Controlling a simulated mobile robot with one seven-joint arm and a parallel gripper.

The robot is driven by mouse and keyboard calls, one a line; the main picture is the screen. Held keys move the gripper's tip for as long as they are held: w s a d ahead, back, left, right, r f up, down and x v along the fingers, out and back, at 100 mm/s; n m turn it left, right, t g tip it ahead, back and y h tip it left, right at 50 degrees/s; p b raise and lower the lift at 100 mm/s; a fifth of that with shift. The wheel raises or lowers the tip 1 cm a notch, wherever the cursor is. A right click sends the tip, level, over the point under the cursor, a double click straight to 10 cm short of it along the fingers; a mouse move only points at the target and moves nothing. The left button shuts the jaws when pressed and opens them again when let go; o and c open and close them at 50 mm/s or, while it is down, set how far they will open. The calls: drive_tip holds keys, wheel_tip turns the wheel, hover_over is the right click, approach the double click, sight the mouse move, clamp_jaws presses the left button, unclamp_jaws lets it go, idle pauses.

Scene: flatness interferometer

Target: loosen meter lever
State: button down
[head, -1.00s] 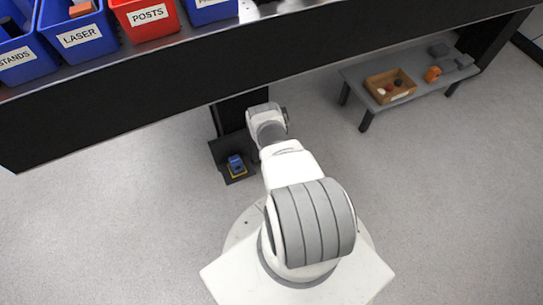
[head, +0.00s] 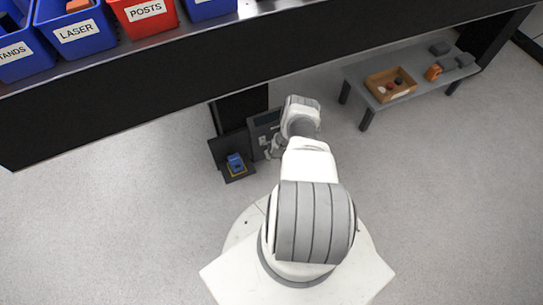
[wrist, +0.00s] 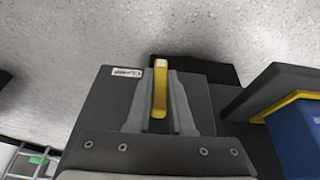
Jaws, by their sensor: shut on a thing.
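A yellow lever (wrist: 160,95) with a pale tip shows in the wrist view, standing out from a dark grey housing (wrist: 92,105) with a small white label (wrist: 127,72). My gripper (wrist: 161,78) is shut on the lever, with one grey finger on each side. In the head view a grey panel with a dark window (head: 265,120) stands under the bench, left of my arm's end. The lever and my fingers are too small or hidden behind the arm to make out there.
A blue and yellow device (head: 236,163) sits on a dark plate just left of the panel; its blue body (wrist: 300,140) is close on the right in the wrist view. The bench front (head: 130,115) overhangs. A low grey table (head: 420,92) stands at right.

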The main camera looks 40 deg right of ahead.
drive_tip(key=shift+w+d+r, duration=0.25)
drive_tip(key=shift+w+r, duration=0.05)
drive_tip(key=shift+w, duration=0.2)
drive_tip(key=c, duration=0.8)
unclamp_jaws()
drive_tip(key=shift+s+a+f, duration=0.1)
drive_tip(key=shift+s, duration=0.2)
drive_tip(key=p+v, duration=0.7)
drive_tip(key=v, duration=1)
drive_tip(key=shift+p, duration=0.4)
drive_tip(key=shift+s, duration=0.2)
